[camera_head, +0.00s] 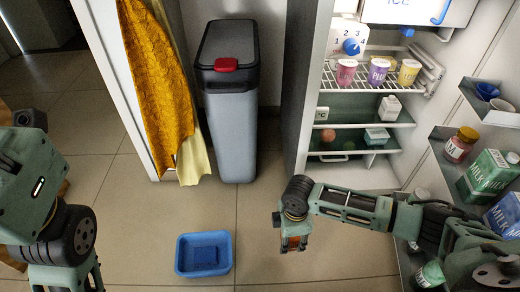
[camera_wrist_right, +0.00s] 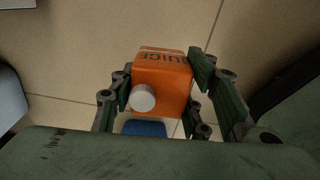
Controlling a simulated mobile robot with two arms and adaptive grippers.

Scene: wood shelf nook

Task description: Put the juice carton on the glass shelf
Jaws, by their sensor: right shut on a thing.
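The orange juice carton (camera_wrist_right: 162,85) is held between the fingers of my right gripper (camera_wrist_right: 165,92), its white cap facing the wrist camera. In the head view a little of the carton's orange (camera_head: 293,241) shows inside my right gripper (camera_head: 293,245), above the floor and in front of the open fridge. A translucent greenish glass shelf (camera_head: 350,107) in the fridge is below the wire shelf; a small white carton (camera_head: 390,107) stands at its right. Another glass-like shelf (camera_head: 345,142) is lower. My left arm shows at the left; its fingers are out of frame.
A blue tub (camera_head: 181,262) stands on the floor left of my right gripper. A grey bin (camera_head: 230,125) is behind. Cups stand on the wire shelf (camera_head: 343,79). The open fridge door at right holds a jar (camera_head: 459,146) and a green milk carton (camera_head: 489,174).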

